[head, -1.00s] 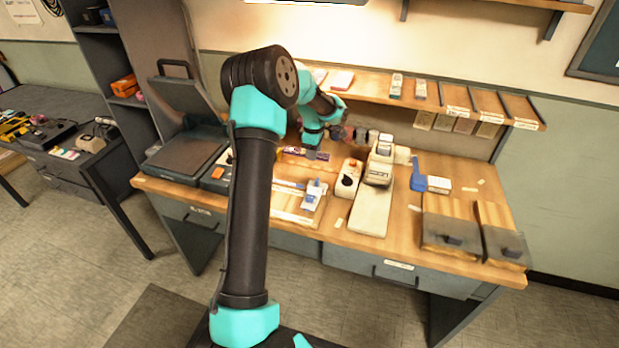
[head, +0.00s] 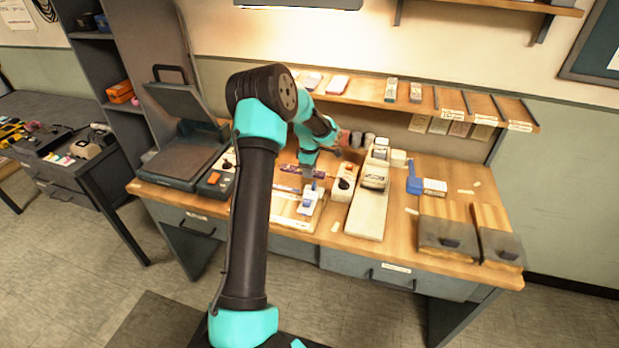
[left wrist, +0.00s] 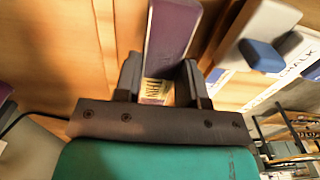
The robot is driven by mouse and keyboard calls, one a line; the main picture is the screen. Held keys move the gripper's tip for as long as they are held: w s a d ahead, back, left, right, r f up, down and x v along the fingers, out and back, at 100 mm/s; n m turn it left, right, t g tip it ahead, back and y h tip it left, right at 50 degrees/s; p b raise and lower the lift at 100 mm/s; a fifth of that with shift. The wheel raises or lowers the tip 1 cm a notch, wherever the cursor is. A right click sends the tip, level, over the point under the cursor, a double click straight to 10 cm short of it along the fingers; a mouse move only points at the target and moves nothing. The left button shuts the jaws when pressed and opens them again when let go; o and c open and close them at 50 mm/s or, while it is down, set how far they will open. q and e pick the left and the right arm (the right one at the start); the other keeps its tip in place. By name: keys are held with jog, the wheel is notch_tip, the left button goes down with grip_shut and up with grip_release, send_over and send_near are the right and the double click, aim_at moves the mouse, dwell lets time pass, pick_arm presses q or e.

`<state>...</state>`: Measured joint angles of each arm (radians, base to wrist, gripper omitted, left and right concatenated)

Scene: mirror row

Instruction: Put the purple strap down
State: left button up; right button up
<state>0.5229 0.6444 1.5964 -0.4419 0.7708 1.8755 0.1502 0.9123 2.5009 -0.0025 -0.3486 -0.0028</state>
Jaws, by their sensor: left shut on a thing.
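The purple strap (left wrist: 172,35) is between the two fingers of my left gripper (left wrist: 158,84) in the left wrist view. A pale printed label shows on it between the fingertips. In the head view my left gripper (head: 308,168) is over the workbench (head: 400,205), left of the white block with dark spots. Part of the strap (head: 291,168) shows beside the gripper as a thin dark purple band. I cannot tell whether the strap touches the bench top. My right gripper is not in view.
A white and blue tool (head: 310,198) stands on a board just in front of the gripper. The spotted white block (head: 344,182) and a long pale base (head: 367,212) are to its right. A dark hinged press (head: 186,155) is at left. A wooden shelf (head: 430,100) runs behind.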

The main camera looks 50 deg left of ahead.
aim_at(310, 182)
pick_arm(q)
jog(key=shift+f, duration=1.85)
jog(key=shift+f, duration=0.15)
jog(key=o, duration=0.9)
jog(key=shift+o, duration=0.2)
notch_tip(310, 182, up, 12)
jog(key=shift+r, duration=0.15)
